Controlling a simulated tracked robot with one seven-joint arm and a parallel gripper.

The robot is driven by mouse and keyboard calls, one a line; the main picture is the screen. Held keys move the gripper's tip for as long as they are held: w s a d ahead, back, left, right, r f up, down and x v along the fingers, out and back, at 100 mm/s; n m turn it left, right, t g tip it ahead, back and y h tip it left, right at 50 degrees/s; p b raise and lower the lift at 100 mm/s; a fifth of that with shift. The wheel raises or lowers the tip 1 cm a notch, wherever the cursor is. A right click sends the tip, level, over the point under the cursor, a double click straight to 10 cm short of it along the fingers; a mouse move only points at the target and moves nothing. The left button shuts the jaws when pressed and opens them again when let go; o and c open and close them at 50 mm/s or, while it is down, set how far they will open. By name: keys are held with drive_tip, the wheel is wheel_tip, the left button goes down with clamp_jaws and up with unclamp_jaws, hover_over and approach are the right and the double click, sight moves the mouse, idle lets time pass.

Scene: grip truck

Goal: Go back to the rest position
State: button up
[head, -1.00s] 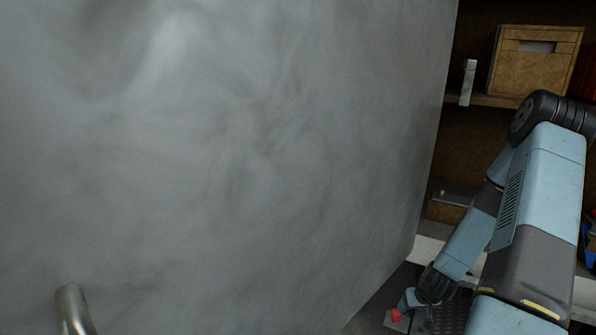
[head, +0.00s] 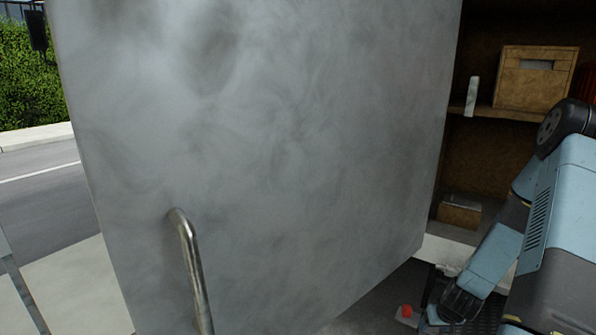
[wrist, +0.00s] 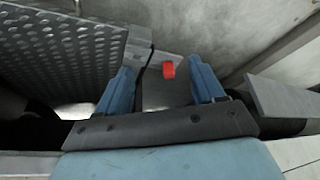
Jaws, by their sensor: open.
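My gripper (wrist: 162,88) shows in the wrist view with its two blue fingers spread apart and nothing between them. A small red part (wrist: 168,70) on a grey plate lies beyond the fingertips, and it cannot be told whether it touches anything of mine. In the head view the red part (head: 407,310) is near the bottom, beside the lower end of my arm. My gripper's fingers are not clearly visible there. My blue and grey arm fills the right side of the head view, bent downward.
A large grey metal door (head: 270,150) with a bar handle (head: 190,270) fills the middle of the head view. Brown shelves hold a wooden box (head: 535,80) and a small upright grey object (head: 471,97). A road (head: 50,185) and hedge (head: 25,85) lie left.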

drive_tip(key=a+r, duration=0.3)
drive_tip(key=r, duration=0.7)
drive_tip(key=s+a+r+n, duration=0.1)
drive_tip(key=a+r, duration=0.2)
drive_tip(key=r, duration=0.7)
drive_tip(key=a+r, duration=0.4)
drive_tip(key=r, duration=0.7)
drive_tip(key=s+a+r, duration=0.4)
drive_tip(key=s+r, duration=0.4)
drive_tip(key=s, duration=0.2)
drive_tip(key=s+a+r+t, duration=0.1)
drive_tip(key=s+a+r, duration=0.3)
drive_tip(key=s+r, duration=0.5)
drive_tip(key=shift+s, duration=0.5)
drive_tip(key=shift+r, duration=0.1)
drive_tip(key=shift+c, duration=0.3)
